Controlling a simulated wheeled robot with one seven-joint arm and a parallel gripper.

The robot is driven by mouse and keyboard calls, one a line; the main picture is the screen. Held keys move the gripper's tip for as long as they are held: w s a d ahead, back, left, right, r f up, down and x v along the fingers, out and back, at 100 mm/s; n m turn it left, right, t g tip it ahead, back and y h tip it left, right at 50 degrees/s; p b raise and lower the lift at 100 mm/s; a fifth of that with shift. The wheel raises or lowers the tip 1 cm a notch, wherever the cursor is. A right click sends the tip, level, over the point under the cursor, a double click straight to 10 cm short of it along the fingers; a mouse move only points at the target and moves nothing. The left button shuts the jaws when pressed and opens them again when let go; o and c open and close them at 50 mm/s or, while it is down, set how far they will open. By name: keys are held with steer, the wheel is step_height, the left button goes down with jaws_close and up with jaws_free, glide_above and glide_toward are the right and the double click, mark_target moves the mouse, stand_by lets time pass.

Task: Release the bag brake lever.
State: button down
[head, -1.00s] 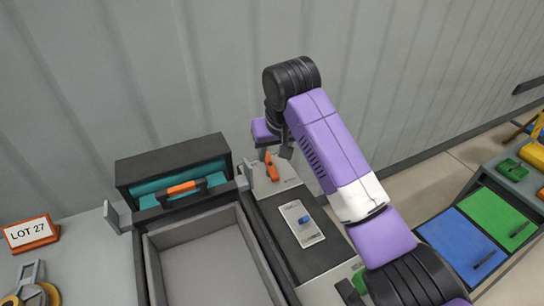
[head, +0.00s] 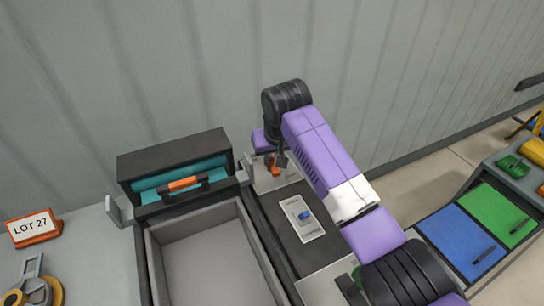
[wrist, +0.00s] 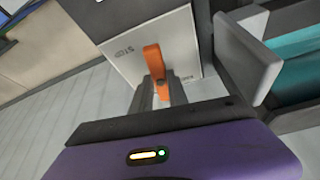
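The bag brake lever (head: 275,169) is a small orange handle on a pale plate (head: 266,183) beside the wall, right of the teal-and-black box. My gripper (head: 274,158) is low over the lever. In the wrist view its two grey fingers (wrist: 162,92) lie close on either side of the lever's near end, with no clear gap seen. My gripper partly hides the lever in the head view.
The black box (head: 172,157) with an orange handle stands left of the lever. An empty grey tray (head: 205,260) lies in front of it. A grey upright bracket (wrist: 245,62) stands close beside my gripper.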

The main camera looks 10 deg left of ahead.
steer(key=shift+r+n+p, duration=0.15)
steer(key=shift+n+p, duration=0.25)
steer(key=shift+p, duration=0.25)
steer(key=shift+n+y, duration=0.3)
steer(key=shift+n, duration=0.3)
steer(key=c, duration=1.3)
jaws_free()
steer(key=shift+g, duration=0.3)
steer(key=shift+d, duration=0.1)
steer(key=shift+v, duration=3.75)
